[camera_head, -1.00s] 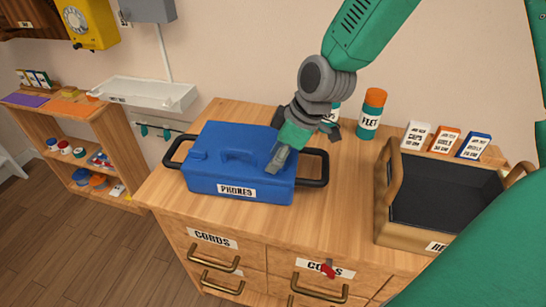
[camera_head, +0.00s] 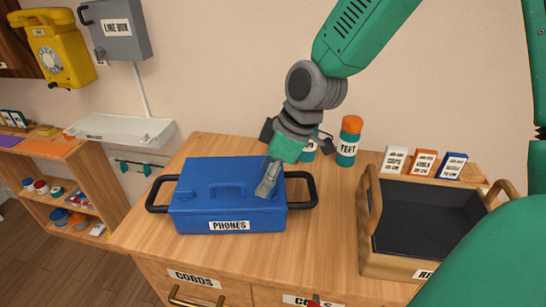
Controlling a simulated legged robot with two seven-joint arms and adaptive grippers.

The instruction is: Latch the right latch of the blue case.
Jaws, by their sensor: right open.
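The blue case (camera_head: 228,205) labelled PHONES stands on the wooden cabinet top, lid down, with black side handles and a blue handle on its lid. My right gripper (camera_head: 267,188) comes down from above over the right part of the lid. Its fingertips are at or just above the lid near the right front; I cannot tell whether they touch it. The gripper is open with nothing between its fingers. The right latch cannot be made out; the gripper may cover it. My left gripper is not in view.
A brown bin (camera_head: 433,222) with a dark inside stands on the right of the cabinet top (camera_head: 335,225). A green bottle with an orange cap (camera_head: 348,140) and several small boxes (camera_head: 423,163) stand behind. A white tray (camera_head: 112,127) is at the left. Bare wood lies between case and bin.

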